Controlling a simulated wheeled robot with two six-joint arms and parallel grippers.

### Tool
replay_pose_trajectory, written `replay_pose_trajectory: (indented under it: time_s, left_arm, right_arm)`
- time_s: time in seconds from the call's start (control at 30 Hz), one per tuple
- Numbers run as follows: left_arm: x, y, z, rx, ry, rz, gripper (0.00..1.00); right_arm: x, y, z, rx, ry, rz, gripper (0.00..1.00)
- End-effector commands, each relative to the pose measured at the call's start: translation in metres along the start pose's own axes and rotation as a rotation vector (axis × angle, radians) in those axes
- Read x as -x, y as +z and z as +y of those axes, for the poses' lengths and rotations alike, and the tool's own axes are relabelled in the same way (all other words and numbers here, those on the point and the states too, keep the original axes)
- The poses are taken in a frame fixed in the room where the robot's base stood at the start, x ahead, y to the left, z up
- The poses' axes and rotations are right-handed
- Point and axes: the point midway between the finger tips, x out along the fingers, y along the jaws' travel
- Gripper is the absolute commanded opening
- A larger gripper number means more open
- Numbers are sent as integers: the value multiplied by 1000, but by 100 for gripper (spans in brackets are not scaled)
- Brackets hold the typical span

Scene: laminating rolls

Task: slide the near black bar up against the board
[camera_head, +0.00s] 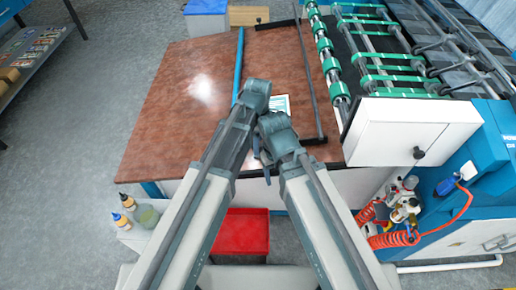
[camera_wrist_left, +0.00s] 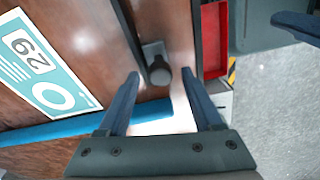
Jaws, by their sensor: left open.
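The near black bar (camera_head: 315,141) lies across the near part of the brown tabletop, partly behind my right arm. In the left wrist view the dark bar (camera_wrist_left: 128,22) ends at a grey block with a round knob (camera_wrist_left: 159,72). A card marked 29 (camera_head: 281,103) lies flat and also shows in the left wrist view (camera_wrist_left: 42,62). I cannot tell which surface is the board. My left gripper (camera_wrist_left: 163,85) is open, its fingers on either side of the knob in that picture, with contact unclear. The right gripper is mostly hidden; one finger (camera_wrist_left: 296,24) shows.
A long blue strip (camera_head: 238,65) and a thin grey rod (camera_head: 309,80) run along the brown table (camera_head: 170,110). A far black bar (camera_head: 274,25) crosses the back. The green roller machine (camera_head: 380,50) stands right. A red tray (camera_head: 242,232) is below the near edge.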

Motion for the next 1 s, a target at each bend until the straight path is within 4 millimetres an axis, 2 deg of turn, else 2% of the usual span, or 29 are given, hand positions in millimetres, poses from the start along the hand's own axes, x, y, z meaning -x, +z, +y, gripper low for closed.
replay_pose_trajectory:
  time_s: [0.03, 0.33, 0.37, 0.7, 1.0]
  left_arm:
    - [-6, 0, 0, 0, 0, 0, 67]
    - [-5, 0, 0, 0, 0, 0, 67]
    - [-5, 0, 0, 0, 0, 0, 63]
    - [-5, 0, 0, 0, 0, 0, 2]
    - [-5, 0, 0, 0, 0, 0, 0]
  right_arm:
    - [-6, 0, 0, 0, 0, 0, 68]
    - [-5, 0, 0, 0, 0, 0, 68]
    - [-5, 0, 0, 0, 0, 0, 68]
    - [-5, 0, 0, 0, 0, 0, 68]
    - [-5, 0, 0, 0, 0, 0, 68]
